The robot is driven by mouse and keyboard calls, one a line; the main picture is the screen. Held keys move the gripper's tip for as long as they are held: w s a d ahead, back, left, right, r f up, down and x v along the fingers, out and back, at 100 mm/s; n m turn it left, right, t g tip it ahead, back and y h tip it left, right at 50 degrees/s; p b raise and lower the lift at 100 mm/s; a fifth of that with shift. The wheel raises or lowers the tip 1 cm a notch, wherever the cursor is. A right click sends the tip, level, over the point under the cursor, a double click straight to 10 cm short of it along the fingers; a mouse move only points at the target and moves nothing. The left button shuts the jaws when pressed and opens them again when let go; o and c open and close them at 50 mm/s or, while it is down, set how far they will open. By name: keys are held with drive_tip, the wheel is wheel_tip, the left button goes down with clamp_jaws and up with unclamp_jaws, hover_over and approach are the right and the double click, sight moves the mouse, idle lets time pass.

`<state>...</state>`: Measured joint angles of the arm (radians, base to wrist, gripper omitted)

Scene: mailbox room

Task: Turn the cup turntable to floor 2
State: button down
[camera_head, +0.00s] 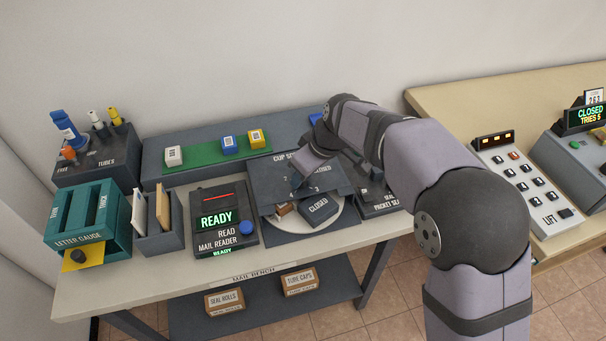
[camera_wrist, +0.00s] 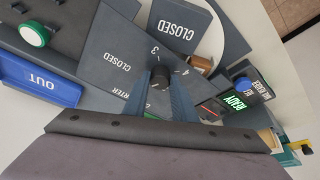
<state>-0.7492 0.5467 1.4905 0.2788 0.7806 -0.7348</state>
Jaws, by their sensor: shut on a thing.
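The cup turntable is a pale disc (camera_head: 343,222) with dark raised parts, set under a dark cover plate (camera_head: 277,184) on the mail bench. Its pale rim (camera_wrist: 236,34) also shows at the top of the wrist view. A dark round knob (camera_wrist: 159,76) stands on it, with the numerals 3 and 4 beside it. My gripper (camera_wrist: 161,84) is shut on this knob, one finger on each side. In the head view my gripper (camera_head: 300,184) hides the knob. Two CLOSED labels show in the wrist view. A small brown piece (camera_head: 285,208) sits in a gap beside a CLOSED block (camera_head: 319,208).
The mail reader (camera_head: 222,222), showing READY, stands left of the turntable. A packet device (camera_head: 377,202) is close on its right. A dark shelf with a green mat (camera_head: 196,154) and small coloured blocks runs behind. A lift keypad (camera_head: 530,180) is on the right table.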

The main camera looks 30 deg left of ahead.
drive_tip(key=shift+w+n+g, duration=0.2)
drive_tip(key=shift+n+g, duration=0.6)
drive_tip(key=shift+n, duration=1.2)
drive_tip(key=shift+w+n+g+p, duration=0.15)
drive_tip(key=shift+n+g+p, duration=0.45)
drive_tip(key=shift+n, duration=1.1)
drive_tip(key=shift+w+a+r+n+g+h+p, duration=0.1)
drive_tip(key=shift+n+g+h+p, duration=0.25)
drive_tip(key=shift+n+p, duration=0.75)
drive_tip(key=shift+w+r+n+g+h+p, duration=0.1)
drive_tip(key=shift+n+g+h+p, duration=0.25)
drive_tip(key=shift+n+p, duration=0.75)
drive_tip(key=shift+f+n+g+p, duration=0.1)
drive_tip(key=shift+n+g+p, duration=0.2)
drive_tip(key=shift+n+p, duration=0.4)
drive_tip(key=shift+f+n, duration=0.1)
drive_tip(key=shift+n, duration=0.3)
drive_tip(key=c, duration=1.5)
unclamp_jaws()
drive_tip(key=shift+o, duration=0.2)
drive_tip(key=v, duration=0.5)
drive_tip(key=shift+a, duration=0.1)
drive_tip(key=shift+p+v, duration=0.3)
drive_tip(key=shift+v, duration=0.85)
